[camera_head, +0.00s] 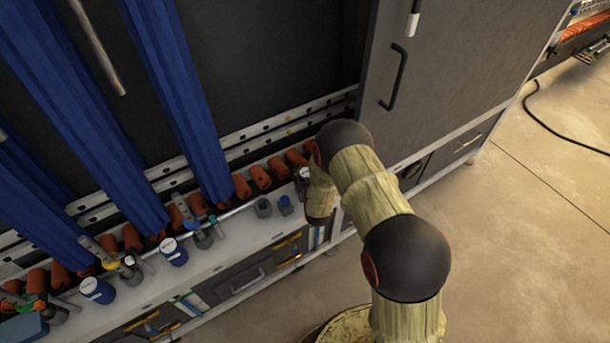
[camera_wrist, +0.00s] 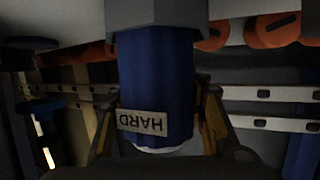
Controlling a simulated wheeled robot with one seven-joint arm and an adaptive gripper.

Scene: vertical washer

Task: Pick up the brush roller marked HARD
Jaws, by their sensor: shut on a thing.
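The brush roller marked HARD (camera_wrist: 155,75) fills the middle of the wrist view as a blue cylinder. Its pale label reads HARD upside down in the picture. A grey part joins the blue body at the top of that view. My gripper (camera_wrist: 158,122) has one finger on each side of the blue body and is shut on it. In the head view my arm reaches to the right part of the shelf, and its last link hides the gripper and the roller. I cannot tell from there whether the roller is clear of the shelf.
A light shelf (camera_head: 225,250) carries several blue-and-white cans, grey pieces and small tools. Orange rollers (camera_head: 260,178) line its back, below metal rails (camera_head: 240,138). Tall blue brushes (camera_head: 185,100) hang at the left.

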